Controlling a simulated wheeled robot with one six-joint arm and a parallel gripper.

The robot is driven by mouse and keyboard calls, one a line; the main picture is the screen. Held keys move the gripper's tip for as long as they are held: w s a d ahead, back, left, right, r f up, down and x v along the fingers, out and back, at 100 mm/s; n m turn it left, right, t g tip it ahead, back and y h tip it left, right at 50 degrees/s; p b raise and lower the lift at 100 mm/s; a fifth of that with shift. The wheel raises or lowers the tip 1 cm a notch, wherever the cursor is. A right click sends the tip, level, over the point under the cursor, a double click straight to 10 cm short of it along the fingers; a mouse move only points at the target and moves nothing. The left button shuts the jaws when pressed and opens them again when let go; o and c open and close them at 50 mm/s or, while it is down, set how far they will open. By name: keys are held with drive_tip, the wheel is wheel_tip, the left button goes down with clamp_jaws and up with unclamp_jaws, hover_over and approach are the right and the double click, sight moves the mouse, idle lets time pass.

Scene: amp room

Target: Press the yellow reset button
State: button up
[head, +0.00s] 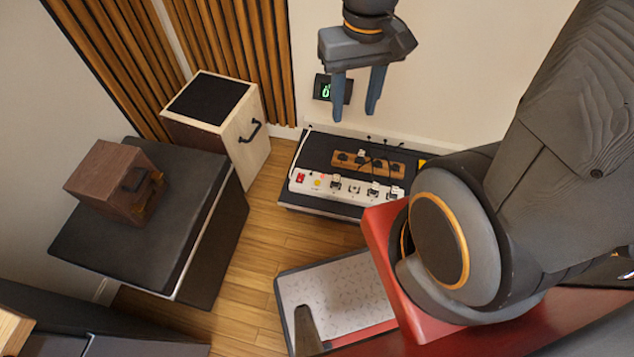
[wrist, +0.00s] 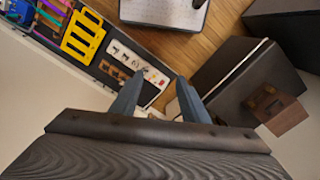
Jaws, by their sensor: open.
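A white power strip (head: 345,188) lies on the near part of a low dark board, with plugs along it. A red switch (head: 300,177) is at its left end, and a small yellow button (head: 317,183) sits just right of that. My gripper (head: 354,115) is open and empty, fingers pointing down, in the air above the board and apart from the strip. The strip also shows in the wrist view (wrist: 124,54), slanting toward my open gripper (wrist: 162,76). In that view the yellow button is too small to make out surely.
A brown wooden strip (head: 367,163) with plugs and cables lies behind the white one. A small display (head: 323,88) with green digits is behind my gripper. A wooden cabinet (head: 246,135) and a dark box (head: 205,225) stand left.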

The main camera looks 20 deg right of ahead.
clamp_jaws()
idle(1.4)
